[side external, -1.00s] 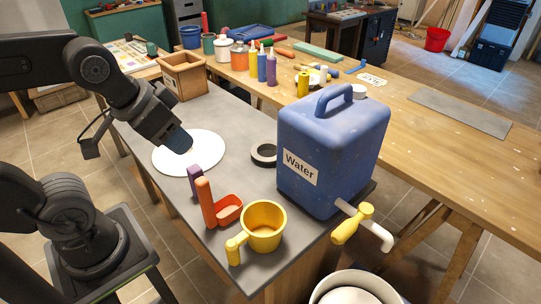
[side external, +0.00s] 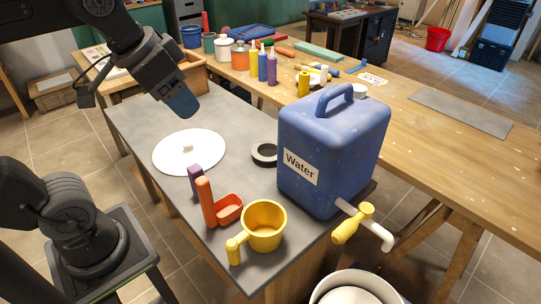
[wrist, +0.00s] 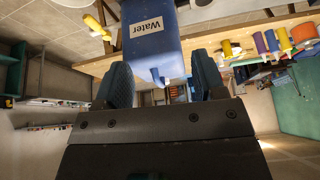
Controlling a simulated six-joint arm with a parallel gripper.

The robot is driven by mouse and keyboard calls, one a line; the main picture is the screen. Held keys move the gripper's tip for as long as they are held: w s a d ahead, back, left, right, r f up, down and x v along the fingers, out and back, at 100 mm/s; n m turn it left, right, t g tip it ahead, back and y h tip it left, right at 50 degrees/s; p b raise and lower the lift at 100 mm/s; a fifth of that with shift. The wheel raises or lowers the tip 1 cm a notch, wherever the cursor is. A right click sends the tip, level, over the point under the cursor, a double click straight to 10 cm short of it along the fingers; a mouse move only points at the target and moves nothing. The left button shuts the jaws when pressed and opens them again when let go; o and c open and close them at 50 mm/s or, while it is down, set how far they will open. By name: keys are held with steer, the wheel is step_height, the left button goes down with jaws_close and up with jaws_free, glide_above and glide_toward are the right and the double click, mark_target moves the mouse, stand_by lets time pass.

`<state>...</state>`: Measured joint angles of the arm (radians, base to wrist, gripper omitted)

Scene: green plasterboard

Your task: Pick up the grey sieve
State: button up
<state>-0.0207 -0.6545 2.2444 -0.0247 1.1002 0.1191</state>
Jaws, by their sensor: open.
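I cannot make out a grey sieve in either view. My gripper (side external: 183,104) is raised above the grey bench top, behind the white round disc with a small knob (side external: 189,151). It is apart from the disc and in front of the wooden box. In the wrist view my gripper (wrist: 161,80) shows two blue-green fingers spread apart, with nothing held between them. The blue water container (wrist: 150,42) appears beyond the fingers there.
The blue water container (side external: 333,140) stands at the bench's right end. A black ring (side external: 264,153), a yellow mug (side external: 264,226), an orange scoop (side external: 228,209) and a purple block (side external: 195,178) are nearby. The wooden box (side external: 192,78) is behind my gripper. Bottles line the wooden table.

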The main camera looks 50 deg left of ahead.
steer(key=w+a+r+m+g+h, duration=0.15)
steer(key=w+m, duration=0.25)
steer(key=w, duration=0.4)
steer(key=w+a+r+m+g, duration=0.1)
steer(key=w+r+m, duration=0.2)
steer(key=w, duration=0.5)
steer(key=w+a+f+m+g+h, duration=0.1)
steer(key=w+a+f+m, duration=0.3)
steer(key=w, duration=0.4)
steer(key=w+a+f+m+g+h, duration=0.1)
steer(key=w+a+f+m+h, duration=0.1)
steer(key=w+a+m, duration=0.4)
steer(key=shift+n, duration=0.4)
steer(key=a+x, duration=0.2)
steer(key=x, duration=0.7)
steer(key=a+f+x, duration=0.1)
steer(key=a+x, duration=0.1)
steer(key=x, duration=0.7)
steer(key=a+f+x, duration=0.1)
steer(key=x, duration=0.8)
steer(key=shift+s+a+f, duration=0.1)
steer(key=shift+a+f, duration=0.15)
steer(key=shift+f, duration=0.4)
steer(key=shift+x, duration=3)
steer(key=shift+s, duration=0.2)
